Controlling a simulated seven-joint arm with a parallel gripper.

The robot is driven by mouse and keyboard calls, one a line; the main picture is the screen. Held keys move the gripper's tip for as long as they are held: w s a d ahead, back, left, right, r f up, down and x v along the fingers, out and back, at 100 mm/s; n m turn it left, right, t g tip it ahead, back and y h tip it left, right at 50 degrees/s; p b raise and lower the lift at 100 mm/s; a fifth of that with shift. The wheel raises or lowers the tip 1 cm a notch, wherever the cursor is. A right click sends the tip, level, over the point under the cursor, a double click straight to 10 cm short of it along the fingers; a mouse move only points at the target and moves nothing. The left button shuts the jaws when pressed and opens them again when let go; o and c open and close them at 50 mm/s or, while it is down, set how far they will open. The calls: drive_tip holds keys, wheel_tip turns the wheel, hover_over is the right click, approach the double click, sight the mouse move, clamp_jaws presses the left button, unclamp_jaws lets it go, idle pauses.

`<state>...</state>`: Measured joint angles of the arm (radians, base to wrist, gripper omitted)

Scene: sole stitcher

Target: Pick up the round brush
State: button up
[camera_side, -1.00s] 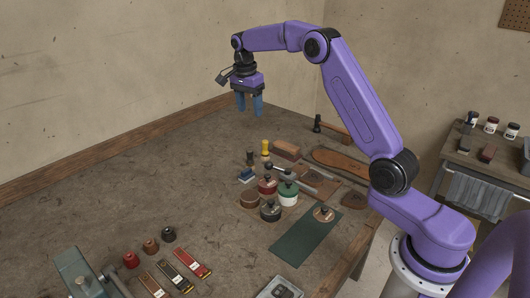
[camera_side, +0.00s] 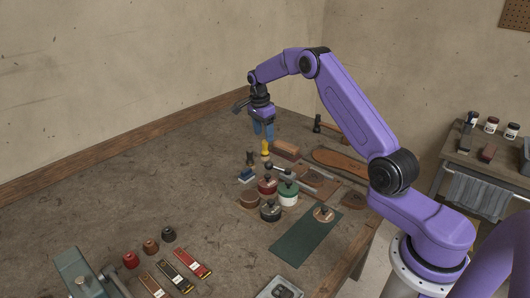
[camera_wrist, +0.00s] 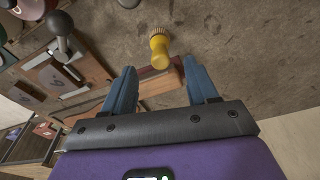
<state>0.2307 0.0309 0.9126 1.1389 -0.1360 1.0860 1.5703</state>
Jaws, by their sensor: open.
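A yellow-handled piece with a pale, ridged round end, which looks like the round brush (camera_side: 265,149), stands on the workbench near the middle. In the wrist view the round brush (camera_wrist: 159,50) lies ahead of the gap between my fingertips. My gripper (camera_side: 263,135) is open with blue fingers and hangs just above the brush in the side view. In the wrist view my gripper (camera_wrist: 163,80) holds nothing between its fingers. I cannot tell the exact height between the fingertips and the brush.
A brown block (camera_side: 286,150) sits just right of the brush. A dark-knobbed piece (camera_side: 250,157) and a blue piece (camera_side: 247,175) stand to its left. Red (camera_side: 267,185) and green (camera_side: 288,193) jars stand in front.

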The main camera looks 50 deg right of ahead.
sight(264, 141)
drive_tip(key=shift+d+f, duration=0.2)
drive_tip(key=shift+f, duration=1.4)
drive_tip(key=shift+d+f, duration=0.15)
drive_tip(key=shift+f, duration=1.45)
clamp_jaws()
